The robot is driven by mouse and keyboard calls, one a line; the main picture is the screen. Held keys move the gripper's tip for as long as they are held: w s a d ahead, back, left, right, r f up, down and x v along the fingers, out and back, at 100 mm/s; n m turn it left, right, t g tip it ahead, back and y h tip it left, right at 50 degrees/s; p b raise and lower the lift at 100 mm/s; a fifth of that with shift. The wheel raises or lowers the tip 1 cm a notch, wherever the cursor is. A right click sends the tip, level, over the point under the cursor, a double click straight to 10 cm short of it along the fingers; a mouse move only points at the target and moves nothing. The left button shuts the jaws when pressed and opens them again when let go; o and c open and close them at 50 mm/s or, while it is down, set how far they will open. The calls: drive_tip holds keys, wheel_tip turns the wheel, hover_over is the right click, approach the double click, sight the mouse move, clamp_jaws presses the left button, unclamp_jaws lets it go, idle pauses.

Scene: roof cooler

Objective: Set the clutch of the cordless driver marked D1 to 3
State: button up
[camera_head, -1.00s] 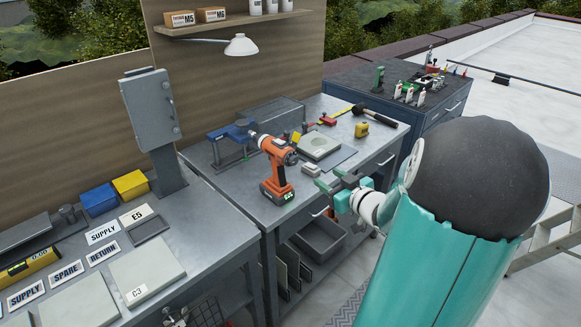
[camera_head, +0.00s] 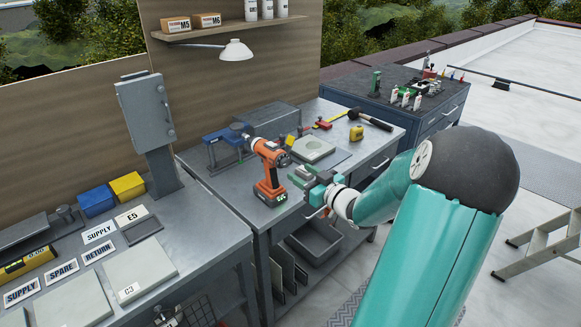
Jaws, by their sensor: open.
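An orange cordless driver (camera_head: 269,167) stands upright on its battery near the front of the metal workbench (camera_head: 225,186). No D1 mark or clutch number is readable at this size.
A grey post box (camera_head: 147,112) stands left. A grey bin (camera_head: 315,240) sits below the bench.

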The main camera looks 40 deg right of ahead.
sight(287, 164)
drive_tip(key=w, duration=0.5)
drive_tip(key=shift+w, duration=0.35)
drive_tip(key=c, duration=1)
